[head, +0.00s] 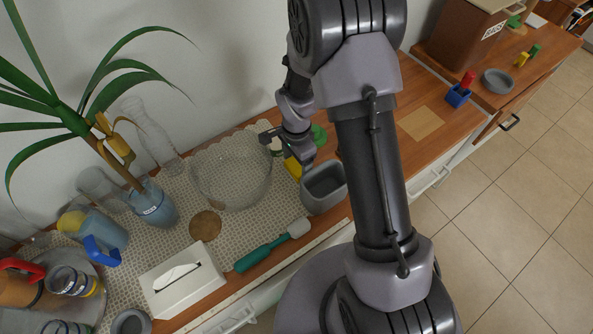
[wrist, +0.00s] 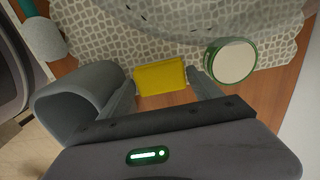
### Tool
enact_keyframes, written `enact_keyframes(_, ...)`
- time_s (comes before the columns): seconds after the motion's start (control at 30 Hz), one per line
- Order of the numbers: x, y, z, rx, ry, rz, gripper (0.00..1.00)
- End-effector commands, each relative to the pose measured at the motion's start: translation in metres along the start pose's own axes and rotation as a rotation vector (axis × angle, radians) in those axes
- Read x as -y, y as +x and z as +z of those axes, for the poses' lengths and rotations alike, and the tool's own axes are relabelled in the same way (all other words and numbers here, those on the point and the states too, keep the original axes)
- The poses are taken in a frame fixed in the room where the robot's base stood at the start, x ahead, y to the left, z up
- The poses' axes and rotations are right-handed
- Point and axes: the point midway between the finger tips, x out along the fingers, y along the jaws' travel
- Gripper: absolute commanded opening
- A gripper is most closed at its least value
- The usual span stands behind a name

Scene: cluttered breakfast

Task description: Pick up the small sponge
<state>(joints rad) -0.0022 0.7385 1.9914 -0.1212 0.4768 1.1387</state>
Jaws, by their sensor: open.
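The small yellow sponge (wrist: 161,76) lies between the two fingers of my gripper (wrist: 160,82) in the wrist view, at the edge of the patterned mat and the wood. The fingers stand open on its left and right; I cannot tell whether either touches it. In the head view a yellow part of the sponge (head: 292,168) shows just below my gripper (head: 286,150), partly hidden by it.
A grey container (wrist: 72,98) stands close to the left finger, and a round green-rimmed lidded tin (wrist: 231,62) close to the right. A glass bowl (head: 230,178) stands left of my gripper. A teal-handled brush (head: 262,252) and white tissue box (head: 182,280) lie nearer the front.

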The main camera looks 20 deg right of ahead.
Motion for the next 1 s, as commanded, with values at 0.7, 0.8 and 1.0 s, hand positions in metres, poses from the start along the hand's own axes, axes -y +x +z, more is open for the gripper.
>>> enact_keyframes(0.7,0.0,0.02,0.0,0.0,-0.001,0.0,0.29)
enact_keyframes(0.8,0.0,0.015,0.0,0.0,0.0,-0.001,0.29)
enact_keyframes(1.0,0.001,-0.026,0.0,-0.001,-0.001,-0.003,0.29)
